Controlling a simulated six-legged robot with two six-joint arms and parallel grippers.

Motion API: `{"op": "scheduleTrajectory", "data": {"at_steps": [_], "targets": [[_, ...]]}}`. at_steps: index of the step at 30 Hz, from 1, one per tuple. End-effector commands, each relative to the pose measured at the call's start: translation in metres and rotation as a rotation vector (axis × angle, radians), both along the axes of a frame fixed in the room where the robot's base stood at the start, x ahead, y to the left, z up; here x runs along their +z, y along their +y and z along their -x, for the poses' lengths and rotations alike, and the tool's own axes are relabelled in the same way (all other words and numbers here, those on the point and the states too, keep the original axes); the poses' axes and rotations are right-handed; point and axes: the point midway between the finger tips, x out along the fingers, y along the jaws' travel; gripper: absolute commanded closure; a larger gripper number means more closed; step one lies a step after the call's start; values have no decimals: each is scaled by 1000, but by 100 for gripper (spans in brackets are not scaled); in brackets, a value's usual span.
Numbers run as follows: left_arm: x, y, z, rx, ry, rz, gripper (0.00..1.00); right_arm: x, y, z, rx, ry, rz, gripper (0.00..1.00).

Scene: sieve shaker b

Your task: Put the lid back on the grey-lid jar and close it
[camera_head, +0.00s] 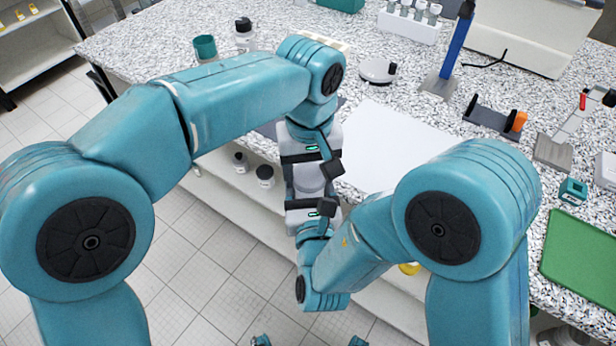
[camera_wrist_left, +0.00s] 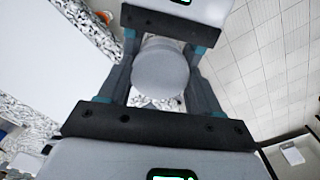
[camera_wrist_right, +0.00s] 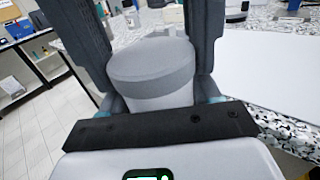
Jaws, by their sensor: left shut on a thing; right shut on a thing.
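The jar (camera_wrist_right: 155,95), pale with a flat grey lid (camera_wrist_right: 150,62), is held in the air between my two facing grippers, in front of the bench edge. In the head view the jar (camera_head: 309,179) is small and partly covered by the grippers. My left gripper (camera_head: 312,167) is shut around the lid, whose round top (camera_wrist_left: 160,75) faces the left wrist camera. My right gripper (camera_head: 310,193) is shut on the jar body from the opposite side. The lid sits on top of the jar; how tightly it is closed cannot be told.
A white sheet (camera_head: 385,150) lies on the speckled bench. Behind it are a round grey device (camera_head: 378,71), a blue stand (camera_head: 456,48) and a white tube rack (camera_head: 408,27). A green tray (camera_head: 580,250) lies at right. Dark-lidded jars (camera_head: 265,174) stand on the lower shelf.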

Motion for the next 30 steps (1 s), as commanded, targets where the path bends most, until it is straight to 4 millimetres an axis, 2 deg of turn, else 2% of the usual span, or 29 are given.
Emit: {"op": "scheduleTrajectory", "data": {"at_steps": [6,9,19,20,21,22,30], "targets": [[0,0,0,-359,0,-2,73,0,0,0,-1,0,0,100],[0,0,0,-482,1,-2,73,0,0,0,-1,0,0,100],[0,0,0,-531,1,-2,73,0,0,0,-1,0,0,100],[0,0,0,-531,1,-2,30,0,0,0,-1,0,0,100],[0,0,0,-531,1,-2,17,0,0,0,-1,0,0,100],[0,0,0,-531,1,-2,11,0,0,0,-1,0,0,100],[1,0,0,-530,0,-1,11,0,0,0,0,0,0,100]]}}
